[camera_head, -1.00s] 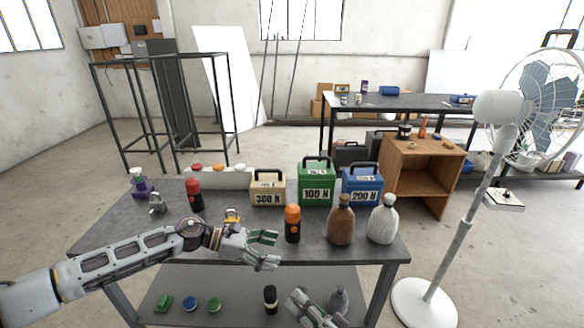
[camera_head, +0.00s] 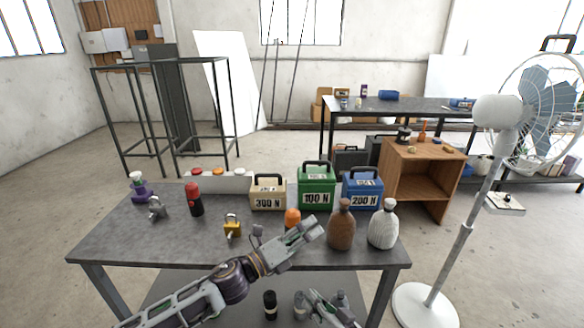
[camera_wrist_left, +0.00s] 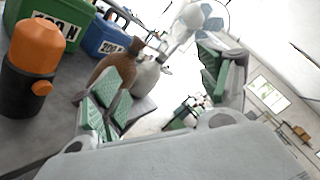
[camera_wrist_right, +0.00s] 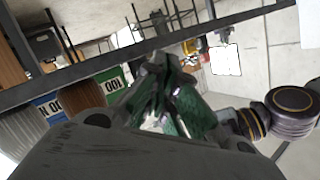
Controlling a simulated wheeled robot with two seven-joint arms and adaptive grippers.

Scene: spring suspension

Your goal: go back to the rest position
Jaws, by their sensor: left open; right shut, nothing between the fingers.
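My left gripper (camera_head: 312,230) is in front of the table's front right part, in front of the orange and black bottle (camera_head: 292,218) and left of the brown bottle (camera_head: 341,228). In the left wrist view its green-padded fingers (camera_wrist_left: 160,100) are spread apart with nothing between them. My right gripper (camera_head: 330,312) is low at the bottom edge of the head view, below the tabletop. In the right wrist view its fingers (camera_wrist_right: 172,95) are together and hold nothing.
A fan (camera_head: 462,235) stands right of the table.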

